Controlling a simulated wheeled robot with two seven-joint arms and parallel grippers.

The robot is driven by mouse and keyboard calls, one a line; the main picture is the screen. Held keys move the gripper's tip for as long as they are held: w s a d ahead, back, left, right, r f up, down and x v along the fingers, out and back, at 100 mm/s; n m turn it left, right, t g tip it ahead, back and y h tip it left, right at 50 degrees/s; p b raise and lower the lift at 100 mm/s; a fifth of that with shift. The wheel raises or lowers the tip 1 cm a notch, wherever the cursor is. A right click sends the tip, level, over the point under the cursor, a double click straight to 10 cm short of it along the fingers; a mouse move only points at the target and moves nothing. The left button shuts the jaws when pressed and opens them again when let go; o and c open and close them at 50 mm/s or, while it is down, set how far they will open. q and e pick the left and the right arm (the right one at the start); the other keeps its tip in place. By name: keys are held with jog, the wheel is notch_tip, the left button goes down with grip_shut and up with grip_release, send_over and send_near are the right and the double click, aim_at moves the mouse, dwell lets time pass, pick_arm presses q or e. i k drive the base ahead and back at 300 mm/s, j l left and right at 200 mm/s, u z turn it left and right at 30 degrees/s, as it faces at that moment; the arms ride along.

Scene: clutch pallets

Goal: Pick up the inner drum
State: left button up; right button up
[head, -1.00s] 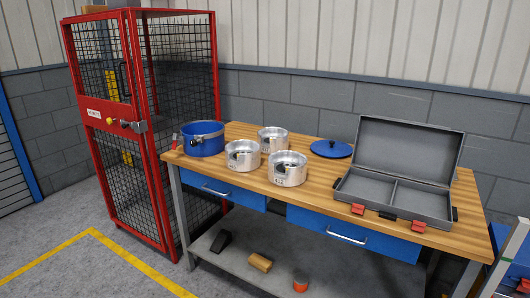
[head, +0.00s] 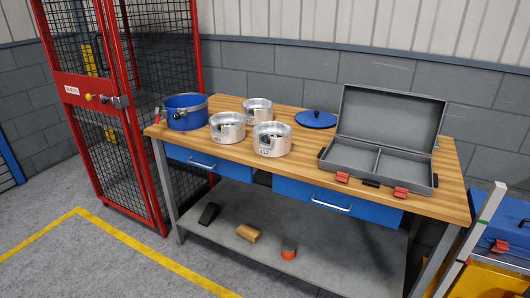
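Several drum-like items stand on the wooden workbench (head: 290,177). Three are silver metal drums with markings on their fronts: a back one (head: 258,111), a front left one (head: 227,128) and a front right one (head: 271,141). A blue round pot (head: 184,113) with a metal band stands at the bench's left end. Which of them is the inner drum, I cannot tell. Neither of my grippers shows in the head view.
An open grey case (head: 385,137) with two compartments and a blue lid (head: 316,118) lie on the bench. A red mesh cage (head: 120,110) stands left. A lower shelf (head: 330,240) holds small items. Blue cases (head: 507,230) stand right. The floor in front is clear.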

aim_at(272, 139)
jog(key=i+j+z, duration=0.25)
jog(key=i+j, duration=0.15)
jog(key=j, duration=0.25)
jog(key=i+j+z, duration=0.15)
jog(key=j, duration=0.25)
jog(key=i+j+z, duration=0.15)
jog(key=j, duration=0.2)
jog(key=i+j+z, duration=0.1)
jog(key=j, duration=0.3)
jog(key=i+j+z, duration=0.15)
jog(key=j, duration=0.25)
jog(key=i+j+z, duration=0.15)
jog(key=j, duration=0.3)
jog(key=j+z, duration=0.1)
jog(key=j, duration=0.3)
jog(key=i, duration=0.05)
